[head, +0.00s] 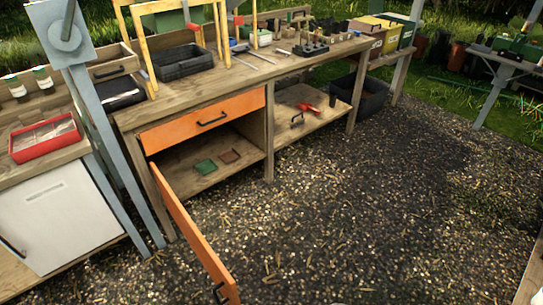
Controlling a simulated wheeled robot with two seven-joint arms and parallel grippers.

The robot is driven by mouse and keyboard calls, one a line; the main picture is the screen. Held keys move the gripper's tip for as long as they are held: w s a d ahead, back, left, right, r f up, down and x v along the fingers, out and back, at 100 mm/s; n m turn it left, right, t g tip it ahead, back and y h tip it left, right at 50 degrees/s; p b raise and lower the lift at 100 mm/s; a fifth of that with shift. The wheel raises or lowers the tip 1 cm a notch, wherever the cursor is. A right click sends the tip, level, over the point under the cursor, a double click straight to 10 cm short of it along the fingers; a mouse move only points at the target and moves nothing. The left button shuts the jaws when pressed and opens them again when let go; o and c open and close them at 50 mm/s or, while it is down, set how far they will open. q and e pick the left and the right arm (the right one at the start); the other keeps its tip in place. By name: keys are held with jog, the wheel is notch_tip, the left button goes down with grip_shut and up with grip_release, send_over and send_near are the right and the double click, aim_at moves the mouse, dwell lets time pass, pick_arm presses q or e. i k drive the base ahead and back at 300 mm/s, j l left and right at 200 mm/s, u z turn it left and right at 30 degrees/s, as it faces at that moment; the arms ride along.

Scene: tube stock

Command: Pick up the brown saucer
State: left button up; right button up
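The brown saucer (230,156) is a small, flat, squarish piece lying on the floor of the open cabinet compartment under the workbench. A similar green saucer (206,167) lies just to its left and a little nearer the front, apart from it. Neither of my grippers shows in the head view, so I cannot see their state or where they are.
The orange cabinet door (195,240) hangs open toward me at the compartment's left. An orange drawer (205,119) above is closed. A lower shelf (290,125) to the right holds red-handled pliers (310,107). The gravel floor (370,200) in front is clear.

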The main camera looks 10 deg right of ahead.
aim_at(229, 155)
jog(key=i+l+z, duration=0.2)
jog(key=z, duration=0.15)
jog(key=i+l+z, duration=0.15)
jog(key=i+z, duration=0.45)
jog(key=z, duration=0.15)
jog(key=i+l, duration=0.1)
jog(key=i, duration=1.95)
jog(key=i+u, duration=0.15)
jog(key=u, duration=0.25)
jog(key=i+u, duration=0.2)
jog(key=u, duration=0.15)
jog(key=i+l+u, duration=0.15)
jog(key=u, duration=0.25)
jog(key=i+l+u, duration=0.1)
jog(key=u, duration=0.95)
